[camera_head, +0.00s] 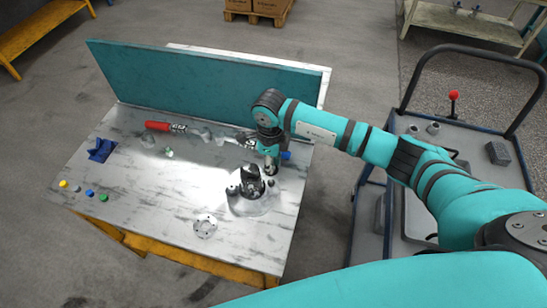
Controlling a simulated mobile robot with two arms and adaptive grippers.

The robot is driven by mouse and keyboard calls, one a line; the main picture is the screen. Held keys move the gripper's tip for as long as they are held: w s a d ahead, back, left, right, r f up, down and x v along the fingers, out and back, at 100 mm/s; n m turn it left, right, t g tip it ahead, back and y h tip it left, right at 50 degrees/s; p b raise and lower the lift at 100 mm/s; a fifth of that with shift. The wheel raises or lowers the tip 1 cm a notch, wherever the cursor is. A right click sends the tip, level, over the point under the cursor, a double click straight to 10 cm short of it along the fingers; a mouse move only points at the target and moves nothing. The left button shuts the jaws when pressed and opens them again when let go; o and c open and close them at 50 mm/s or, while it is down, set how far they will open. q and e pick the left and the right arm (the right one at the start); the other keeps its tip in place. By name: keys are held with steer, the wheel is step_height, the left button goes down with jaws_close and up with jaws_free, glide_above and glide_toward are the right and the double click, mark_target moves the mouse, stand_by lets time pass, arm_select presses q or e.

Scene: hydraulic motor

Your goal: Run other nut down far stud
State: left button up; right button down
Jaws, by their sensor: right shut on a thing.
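The hydraulic motor (251,182) is a dark body standing on a round grey base (252,207) near the right end of the marble-patterned table. My right gripper (271,169) points down at the far right side of the motor, close against it. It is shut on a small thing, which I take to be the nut. The nut and the far stud are hidden by the fingers and too small to make out. My left gripper is not in view.
A round flange (205,226) lies in front of the motor. A red-handled tool (158,126), a blue block (101,150) and several small coloured caps lie left. A teal panel (200,88) closes the table's back; a cart (390,190) stands right. The table's middle is mostly clear.

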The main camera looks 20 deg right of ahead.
steer(key=shift+f+b, duration=1.7)
steer(key=shift+f, duration=1.05)
steer(key=shift+b, duration=0.35)
steer(key=shift+f+b, duration=0.4)
steer(key=shift+b, duration=0.1)
steer(key=c, duration=1.4)
jaws_free()
steer(key=shift+r, duration=0.15)
